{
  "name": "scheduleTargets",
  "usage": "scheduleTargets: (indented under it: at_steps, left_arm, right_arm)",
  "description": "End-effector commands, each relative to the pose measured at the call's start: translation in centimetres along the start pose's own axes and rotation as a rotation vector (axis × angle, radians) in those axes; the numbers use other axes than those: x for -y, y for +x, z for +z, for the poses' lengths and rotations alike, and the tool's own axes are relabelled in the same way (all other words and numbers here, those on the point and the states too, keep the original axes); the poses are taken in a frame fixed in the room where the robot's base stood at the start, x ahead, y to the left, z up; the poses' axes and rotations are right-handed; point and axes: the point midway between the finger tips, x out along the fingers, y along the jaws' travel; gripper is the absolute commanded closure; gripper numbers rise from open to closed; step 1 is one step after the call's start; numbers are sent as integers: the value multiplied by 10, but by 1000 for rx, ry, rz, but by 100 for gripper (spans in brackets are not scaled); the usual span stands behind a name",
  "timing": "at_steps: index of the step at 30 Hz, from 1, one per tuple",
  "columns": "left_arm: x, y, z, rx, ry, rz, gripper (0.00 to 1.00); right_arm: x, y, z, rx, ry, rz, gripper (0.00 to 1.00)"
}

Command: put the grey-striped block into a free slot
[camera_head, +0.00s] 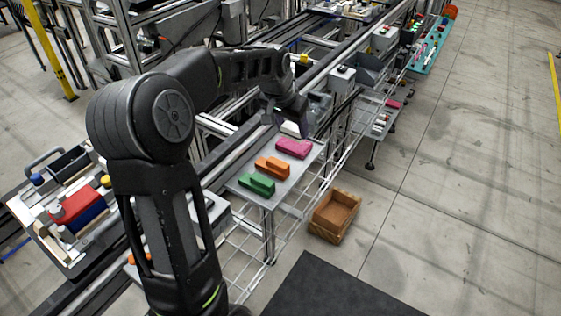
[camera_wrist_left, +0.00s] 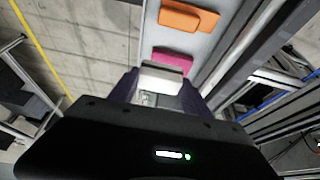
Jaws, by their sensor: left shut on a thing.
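A pale grey-white block (camera_wrist_left: 160,79) sits between the fingers of my left gripper (camera_wrist_left: 160,92) in the left wrist view; its stripes cannot be made out clearly. In the head view my left gripper (camera_head: 291,116) is over the far end of a light grey plate (camera_head: 244,174), and a pale bit of the block (camera_head: 290,129) shows below it. The gripper is shut on this block. Whether the block touches the plate cannot be told. Free slots cannot be made out. My right gripper is not in view.
On the plate stand pink (camera_head: 294,148), orange (camera_head: 273,167) and green (camera_head: 257,184) pieces in a row; the pink one (camera_wrist_left: 173,59) is close to the held block. A wooden crate (camera_head: 335,214) is on the floor. A rail (camera_head: 325,71) runs behind the plate.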

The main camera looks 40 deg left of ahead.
Motion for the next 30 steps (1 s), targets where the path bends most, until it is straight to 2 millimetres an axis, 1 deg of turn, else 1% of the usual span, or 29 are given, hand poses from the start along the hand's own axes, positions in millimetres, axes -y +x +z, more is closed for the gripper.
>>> scheduleTargets:
  at_steps: [9, 12, 22, 30]
  left_arm:
    - [0, 47, 20, 4, 0, 1, 86]
    - [0, 54, 23, 1, 0, 0, 86]
    - [0, 58, 24, 2, -1, 0, 86]
    - [0, 88, 37, 2, -1, 0, 86]
  right_arm:
    - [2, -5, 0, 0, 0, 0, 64]
    - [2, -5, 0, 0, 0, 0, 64]
    - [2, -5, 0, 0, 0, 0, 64]
    - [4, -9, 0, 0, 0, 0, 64]
